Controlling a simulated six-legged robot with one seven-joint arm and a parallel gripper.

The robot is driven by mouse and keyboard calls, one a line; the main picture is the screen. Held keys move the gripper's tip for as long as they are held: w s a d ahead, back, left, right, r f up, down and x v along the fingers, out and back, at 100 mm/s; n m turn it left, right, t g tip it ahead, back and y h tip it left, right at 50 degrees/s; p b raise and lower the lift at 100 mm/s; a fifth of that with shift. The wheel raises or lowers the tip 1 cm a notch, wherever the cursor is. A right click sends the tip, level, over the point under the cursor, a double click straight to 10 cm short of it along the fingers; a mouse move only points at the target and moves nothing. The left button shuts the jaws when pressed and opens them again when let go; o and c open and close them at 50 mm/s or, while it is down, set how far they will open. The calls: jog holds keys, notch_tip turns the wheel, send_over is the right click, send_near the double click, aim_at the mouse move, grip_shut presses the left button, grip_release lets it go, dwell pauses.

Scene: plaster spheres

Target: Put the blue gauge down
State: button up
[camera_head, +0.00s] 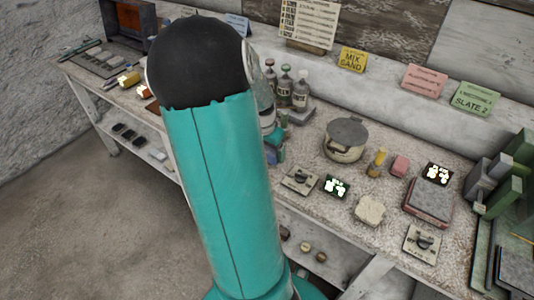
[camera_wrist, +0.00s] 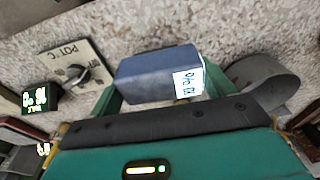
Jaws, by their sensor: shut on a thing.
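The blue gauge (camera_wrist: 145,78) is a blue-grey block with a white display face at its right end, seen in the wrist view. My gripper (camera_wrist: 158,90) has its green fingers at either end of the gauge and is shut on it. The speckled bench top (camera_wrist: 200,22) shows behind it; I cannot tell whether the gauge touches it. In the head view my arm covers much of the bench's middle, and my gripper (camera_head: 274,148) shows only partly beside the arm. The gauge is not clearly seen there.
A POT °C knob plate (camera_wrist: 84,55) and a lit display (camera_wrist: 42,97) lie left of the gauge, with a rounded grey thing (camera_wrist: 268,85) at right. In the head view a lidded pot (camera_head: 345,140), several bottles (camera_head: 293,90) and a pale block (camera_head: 369,210) stand nearby.

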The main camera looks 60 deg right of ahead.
jog(key=shift+f, duration=1)
jog(key=shift+f, duration=0.2)
jog(key=o, duration=0.8)
jog(key=r, duration=0.4)
jog(key=a+r, duration=0.1)
jog(key=r, duration=0.3)
jog(key=a+r, duration=0.1)
jog(key=r, duration=0.3)
jog(key=shift+w+r, duration=0.15)
